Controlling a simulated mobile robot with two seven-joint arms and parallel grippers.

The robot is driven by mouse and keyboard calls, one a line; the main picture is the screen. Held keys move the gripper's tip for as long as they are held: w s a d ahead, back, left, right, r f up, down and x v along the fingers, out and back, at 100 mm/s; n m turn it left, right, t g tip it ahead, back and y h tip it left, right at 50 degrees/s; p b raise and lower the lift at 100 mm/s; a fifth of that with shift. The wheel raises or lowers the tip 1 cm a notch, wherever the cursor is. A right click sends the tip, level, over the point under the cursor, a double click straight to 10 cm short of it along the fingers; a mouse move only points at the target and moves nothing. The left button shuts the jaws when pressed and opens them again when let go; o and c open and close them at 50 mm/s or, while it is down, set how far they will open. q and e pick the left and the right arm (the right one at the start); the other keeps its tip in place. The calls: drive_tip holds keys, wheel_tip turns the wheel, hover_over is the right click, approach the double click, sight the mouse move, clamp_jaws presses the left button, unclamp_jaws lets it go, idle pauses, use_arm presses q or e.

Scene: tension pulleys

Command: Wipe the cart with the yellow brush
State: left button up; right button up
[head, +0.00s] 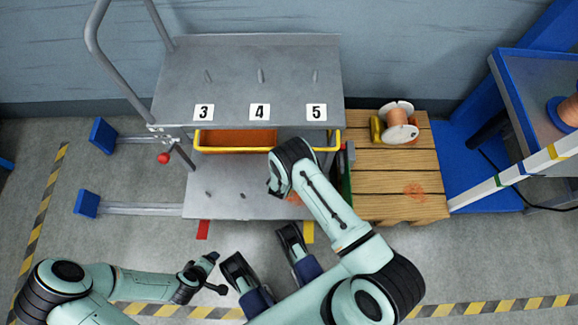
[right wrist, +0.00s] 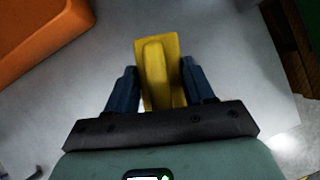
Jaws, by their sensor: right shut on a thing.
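The grey cart (head: 230,68) stands at the back centre, with an upper shelf labelled 3, 4, 5 and a lower shelf (head: 230,207). A small orange-brown smudge (head: 295,199) shows on the lower shelf beside my right wrist. My right gripper (right wrist: 162,75) is shut on the yellow brush (right wrist: 157,72); a grey surface lies behind the brush in the right wrist view. My forearm and wrist hide the gripper and brush in the head view. I cannot tell whether the brush touches the shelf. My left gripper (head: 214,272) is low at the left, away from the cart; its jaw opening is unclear.
An orange bin with a yellow rim (head: 236,139) sits between the shelves, close to my right wrist. A wooden pallet (head: 385,208) at the right bears a spool (head: 399,122) and another orange smudge. A blue-edged table (head: 535,85) stands far right. The floor at left is mostly clear.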

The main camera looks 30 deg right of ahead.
drive_tip(key=shift+f+b, duration=0.7)
drive_tip(key=shift+f, duration=0.25)
